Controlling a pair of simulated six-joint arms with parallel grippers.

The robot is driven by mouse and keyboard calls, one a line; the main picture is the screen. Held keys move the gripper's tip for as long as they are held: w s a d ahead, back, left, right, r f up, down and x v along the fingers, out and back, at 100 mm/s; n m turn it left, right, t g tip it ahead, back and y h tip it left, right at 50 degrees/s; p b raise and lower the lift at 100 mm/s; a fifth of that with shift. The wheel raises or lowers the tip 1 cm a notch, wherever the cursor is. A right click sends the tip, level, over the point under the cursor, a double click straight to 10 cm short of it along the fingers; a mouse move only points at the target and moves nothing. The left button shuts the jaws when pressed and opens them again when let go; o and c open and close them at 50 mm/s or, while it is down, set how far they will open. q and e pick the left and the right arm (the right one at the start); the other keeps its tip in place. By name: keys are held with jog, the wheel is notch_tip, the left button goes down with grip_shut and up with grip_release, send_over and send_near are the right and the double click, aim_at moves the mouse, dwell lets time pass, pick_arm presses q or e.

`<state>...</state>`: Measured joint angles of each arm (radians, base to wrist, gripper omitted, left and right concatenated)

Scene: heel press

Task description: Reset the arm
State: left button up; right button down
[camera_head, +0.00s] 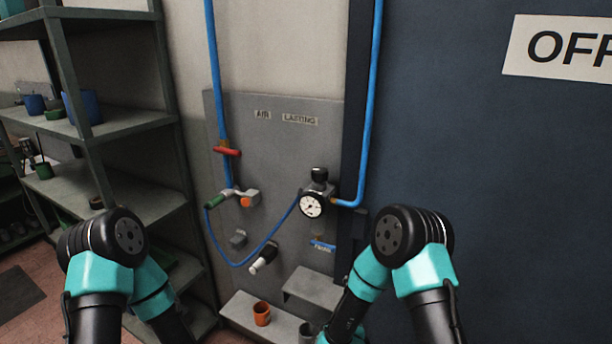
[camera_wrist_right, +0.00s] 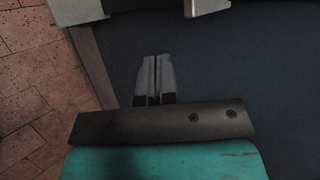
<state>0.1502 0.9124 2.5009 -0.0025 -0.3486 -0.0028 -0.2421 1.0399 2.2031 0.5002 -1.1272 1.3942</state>
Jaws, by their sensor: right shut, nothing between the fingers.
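My right gripper (camera_wrist_right: 154,62) shows in the right wrist view with its two grey fingers together and nothing between them. It points over a dark blue surface. In the head view my two teal and black arms come up from the bottom, one on each side, bent at the elbow. The left arm's gripper is out of the picture. The right forearm goes down toward the lower middle, and its fingers cannot be made out there.
A grey wall panel (camera_head: 280,150) carries a red-handled valve (camera_head: 227,151), a pressure gauge (camera_head: 312,205) and blue hoses. Shelves (camera_head: 140,129) stand left; a dark blue cabinet (camera_head: 500,180) stands right.

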jog(key=s+d+f+n+g+y, duration=0.2)
jog(key=s+d+f+n+g, duration=0.1)
jog(key=s+n, duration=0.6)
jog(key=s+d+f+n+g+y, duration=0.2)
jog(key=s+d+f+n+g, duration=0.2)
jog(key=s+n, duration=0.6)
jog(key=s+d+g, duration=0.2)
jog(key=g, duration=0.1)
jog(key=shift+d+y, duration=0.3)
